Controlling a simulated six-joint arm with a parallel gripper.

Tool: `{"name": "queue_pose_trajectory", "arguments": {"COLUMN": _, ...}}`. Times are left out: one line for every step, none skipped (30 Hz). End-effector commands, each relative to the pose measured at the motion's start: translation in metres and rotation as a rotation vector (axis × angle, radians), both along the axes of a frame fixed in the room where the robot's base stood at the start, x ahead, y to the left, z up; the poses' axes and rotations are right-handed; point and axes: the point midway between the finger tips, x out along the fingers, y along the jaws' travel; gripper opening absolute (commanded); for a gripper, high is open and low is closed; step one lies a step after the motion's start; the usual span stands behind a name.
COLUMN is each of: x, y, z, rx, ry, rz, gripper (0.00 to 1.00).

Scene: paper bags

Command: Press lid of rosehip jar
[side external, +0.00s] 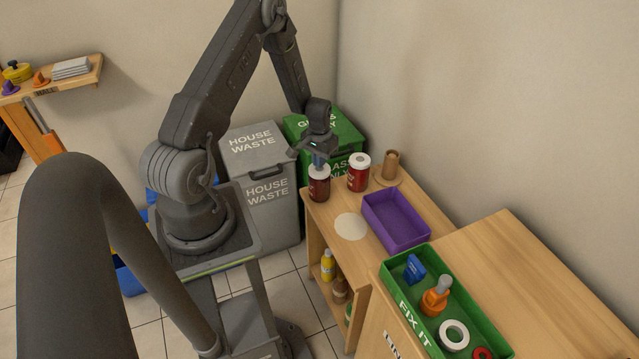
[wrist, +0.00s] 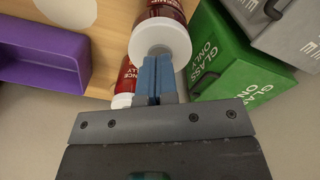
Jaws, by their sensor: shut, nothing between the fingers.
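A dark red jar (side external: 319,188) stands upright at the left end of the wooden bench, its top partly hidden by my gripper (side external: 319,161). In the wrist view, this jar's white lid (wrist: 158,36) is large and close. The blue fingers of my gripper (wrist: 155,62) are shut and empty, with their tips at the lid's edge; I cannot tell whether they touch it. A second red jar (side external: 358,176) with a white lid stands to the right; it also shows in the wrist view (wrist: 127,76), partly hidden. I cannot read "rosehip" on either label.
A brown roll-like object (side external: 391,165), a purple tray (side external: 397,222) and a pale round mat (side external: 350,227) are on the bench. A green glass bin (side external: 345,137) and grey waste bin (side external: 268,205) stand behind and left. A green tool tray (side external: 408,296) sits in front.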

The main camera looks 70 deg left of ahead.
Motion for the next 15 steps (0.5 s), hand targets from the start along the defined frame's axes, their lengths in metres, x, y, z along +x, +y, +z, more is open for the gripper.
{"name": "queue_pose_trajectory", "arguments": {"x": 0.0000, "y": 0.0000, "z": -0.0002, "rx": 0.000, "ry": 0.000, "rz": 0.000, "gripper": 0.00}}
{"name": "queue_pose_trajectory", "arguments": {"x": 0.0000, "y": 0.0000, "z": -0.0004, "rx": 0.000, "ry": 0.000, "rz": 0.000, "gripper": 0.00}}
{"name": "queue_pose_trajectory", "arguments": {"x": 0.0000, "y": 0.0000, "z": -0.0006, "rx": 0.000, "ry": 0.000, "rz": 0.000, "gripper": 0.00}}
{"name": "queue_pose_trajectory", "arguments": {"x": 0.0000, "y": 0.0000, "z": -0.0009, "rx": 0.000, "ry": 0.000, "rz": 0.000, "gripper": 0.00}}
{"name": "queue_pose_trajectory", "arguments": {"x": 0.0000, "y": 0.0000, "z": -0.0012, "rx": 0.000, "ry": 0.000, "rz": 0.000, "gripper": 0.00}}
{"name": "queue_pose_trajectory", "arguments": {"x": 0.0001, "y": 0.0000, "z": -0.0017, "rx": 0.000, "ry": 0.000, "rz": 0.000, "gripper": 0.00}}
{"name": "queue_pose_trajectory", "arguments": {"x": 0.0001, "y": 0.0000, "z": -0.0022, "rx": 0.000, "ry": 0.000, "rz": 0.000, "gripper": 0.00}}
{"name": "queue_pose_trajectory", "arguments": {"x": 0.0001, "y": 0.0000, "z": -0.0026, "rx": 0.000, "ry": 0.000, "rz": 0.000, "gripper": 0.00}}
{"name": "queue_pose_trajectory", "arguments": {"x": 0.0002, "y": 0.0001, "z": -0.0032, "rx": 0.000, "ry": 0.000, "rz": 0.000, "gripper": 0.00}}
{"name": "queue_pose_trajectory", "arguments": {"x": 0.0002, "y": 0.0001, "z": -0.0036, "rx": 0.000, "ry": 0.000, "rz": 0.000, "gripper": 0.00}}
{"name": "queue_pose_trajectory", "arguments": {"x": 0.0002, "y": 0.0001, "z": -0.0040, "rx": 0.000, "ry": 0.000, "rz": 0.000, "gripper": 0.00}}
{"name": "queue_pose_trajectory", "arguments": {"x": 0.0002, "y": 0.0001, "z": -0.0046, "rx": 0.000, "ry": 0.000, "rz": 0.000, "gripper": 0.00}}
{"name": "queue_pose_trajectory", "arguments": {"x": 0.0002, "y": 0.0001, "z": -0.0051, "rx": 0.000, "ry": 0.000, "rz": 0.000, "gripper": 0.00}}
{"name": "queue_pose_trajectory", "arguments": {"x": 0.0002, "y": 0.0001, "z": -0.0056, "rx": 0.000, "ry": 0.000, "rz": 0.000, "gripper": 0.00}}
{"name": "queue_pose_trajectory", "arguments": {"x": 0.0002, "y": 0.0001, "z": -0.0062, "rx": 0.000, "ry": 0.000, "rz": 0.000, "gripper": 0.00}}
